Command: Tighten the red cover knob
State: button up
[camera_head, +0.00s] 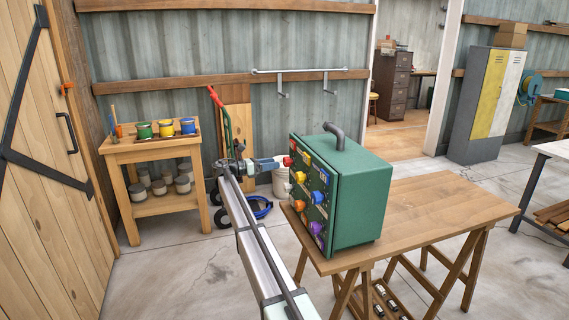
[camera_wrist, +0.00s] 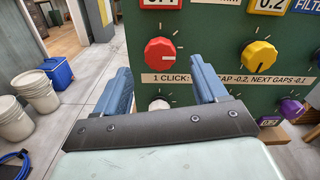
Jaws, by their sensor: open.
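The green control box (camera_head: 358,205) stands on the wooden trestle table, its knob panel facing left. The red knob (camera_wrist: 160,54) is at the panel's upper left in the wrist view, with a white pointer mark toward the right. It also shows small in the head view (camera_head: 288,161). My gripper (camera_wrist: 159,68) is open, its two blue fingers below and to either side of the red knob. I cannot tell whether they touch the panel. In the head view my gripper (camera_head: 269,164) points right at the knob. A display above the knob is cropped.
A yellow knob (camera_wrist: 258,56) sits right of the red one, under a display reading 0.2. A pale knob (camera_wrist: 159,104) lies below, partly hidden by my gripper. A purple knob (camera_wrist: 290,108) is lower right. A label strip crosses below the red knob. White buckets (camera_wrist: 14,120) stand left.

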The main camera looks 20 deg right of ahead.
aim_at(284, 162)
jog(key=shift+d, duration=3.2)
jog(key=c, duration=1)
